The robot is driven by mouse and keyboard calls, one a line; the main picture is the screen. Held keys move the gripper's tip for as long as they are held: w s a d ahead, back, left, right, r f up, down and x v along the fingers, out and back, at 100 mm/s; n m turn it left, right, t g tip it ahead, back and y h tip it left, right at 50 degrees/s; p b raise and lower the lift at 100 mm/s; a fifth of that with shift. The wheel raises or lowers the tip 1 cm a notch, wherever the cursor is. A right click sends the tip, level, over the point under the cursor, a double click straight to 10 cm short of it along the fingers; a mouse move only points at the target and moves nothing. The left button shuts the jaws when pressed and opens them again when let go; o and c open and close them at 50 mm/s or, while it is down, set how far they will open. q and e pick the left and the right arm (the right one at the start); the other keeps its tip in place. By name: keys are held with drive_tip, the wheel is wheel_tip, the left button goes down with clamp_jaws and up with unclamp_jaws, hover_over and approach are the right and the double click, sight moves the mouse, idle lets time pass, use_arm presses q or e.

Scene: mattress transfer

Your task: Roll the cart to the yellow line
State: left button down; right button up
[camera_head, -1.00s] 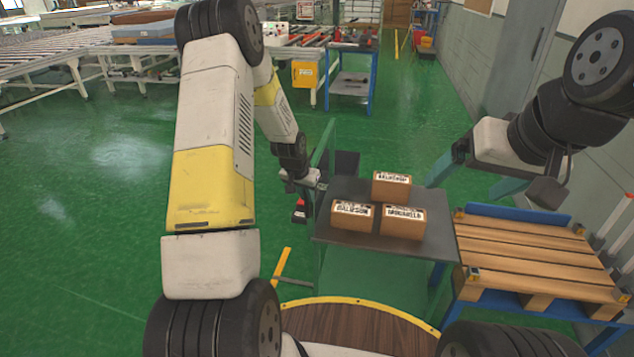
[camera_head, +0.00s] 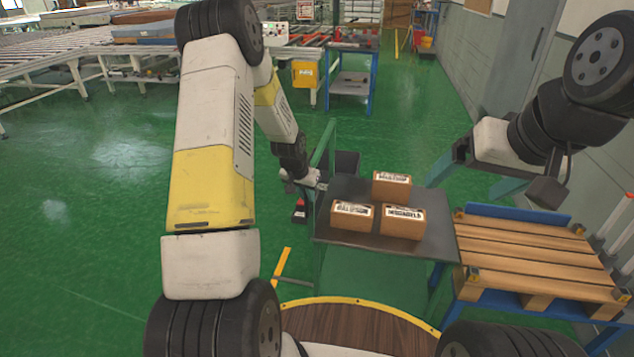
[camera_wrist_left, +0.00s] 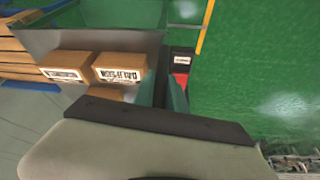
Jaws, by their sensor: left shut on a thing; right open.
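The cart has a dark grey top (camera_head: 338,249) and a green handle frame (camera_head: 331,140) at its far left side. Three brown boxes with white labels lie on it: a left one (camera_head: 351,217), a right one (camera_head: 402,222) and a far one (camera_head: 391,185). My left gripper (camera_head: 313,187) is shut on the cart handle, and the cart top also shows in the left wrist view (camera_wrist_left: 105,41). A yellow line (camera_head: 281,266) is on the floor left of the cart. My right gripper (camera_head: 474,178) is open and empty beyond the cart's right side.
A wooden pallet (camera_head: 520,250) on a blue frame stands close to the cart's right. A blue trolley (camera_head: 351,83) and roller conveyors (camera_head: 60,62) stand further back. A round brown surface (camera_head: 350,322) is in front. Green floor is clear at left.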

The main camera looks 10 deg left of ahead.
use_arm(q)
drive_tip(key=shift+a, duration=0.1)
drive_tip(key=a, duration=2.7)
drive_tip(key=shift+w+a, duration=0.2)
drive_tip(key=shift+w, duration=0.2)
drive_tip(key=shift+a, duration=0.1)
drive_tip(key=c, duration=1.5)
unclamp_jaws()
drive_tip(key=shift+o, duration=0.7)
drive_tip(key=v, duration=0.7)
drive_tip(key=shift+r, duration=0.35)
